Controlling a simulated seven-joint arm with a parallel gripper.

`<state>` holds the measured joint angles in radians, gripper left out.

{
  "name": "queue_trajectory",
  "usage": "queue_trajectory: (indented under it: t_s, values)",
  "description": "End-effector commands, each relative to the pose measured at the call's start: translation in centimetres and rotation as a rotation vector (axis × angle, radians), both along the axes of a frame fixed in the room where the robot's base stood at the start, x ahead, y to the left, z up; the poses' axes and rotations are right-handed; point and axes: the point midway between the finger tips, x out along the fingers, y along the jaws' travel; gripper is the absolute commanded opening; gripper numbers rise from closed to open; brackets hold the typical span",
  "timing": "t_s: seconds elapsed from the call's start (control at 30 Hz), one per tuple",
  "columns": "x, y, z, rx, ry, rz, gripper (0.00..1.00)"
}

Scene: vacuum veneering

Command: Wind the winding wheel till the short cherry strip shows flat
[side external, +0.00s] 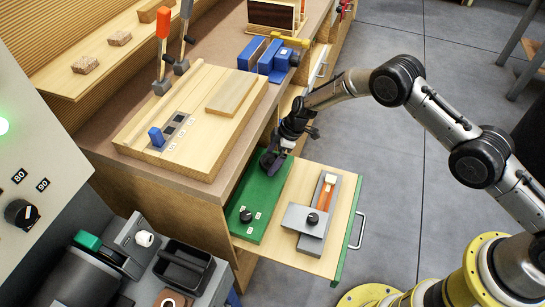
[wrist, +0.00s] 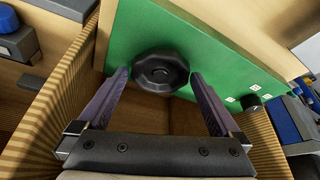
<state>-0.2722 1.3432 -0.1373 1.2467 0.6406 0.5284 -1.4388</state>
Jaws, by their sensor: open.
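A black lobed wheel (wrist: 160,70), which looks like the winding wheel, is mounted on a green panel (wrist: 215,62) in the open drawer. In the side view the green panel (side external: 262,207) shows, but my gripper largely hides the wheel. My gripper (side external: 272,158) is over the panel's far end. In the wrist view my gripper (wrist: 159,75) is open, with one finger on each side of the wheel and small gaps visible. I cannot make out a cherry strip flat on the green panel.
A smaller black knob (side external: 246,216) with white tags sits at the panel's near end. Beside it in the drawer (side external: 272,256) is a grey fixture (side external: 306,220) with a knob and an orange-red bar (side external: 326,194). The bench top (side external: 205,178) stands close above on the left.

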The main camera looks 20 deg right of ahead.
Motion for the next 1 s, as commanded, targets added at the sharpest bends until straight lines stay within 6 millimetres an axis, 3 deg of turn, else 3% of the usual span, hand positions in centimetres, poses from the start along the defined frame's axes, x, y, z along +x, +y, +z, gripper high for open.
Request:
queue_trajectory:
  t_s: [0.07,0.4,0.77,1.0]
  values:
    - [0.0,0.0,0.02,0.0,0.0,0.0,0.95]
    - [0.0,-0.02,0.05,0.0,0.0,0.0,0.34]
    - [-0.06,-0.01,0.07,-0.001,0.0,-0.062,0.34]
    - [-0.15,0.1,0.11,-0.001,-0.001,-0.225,0.34]
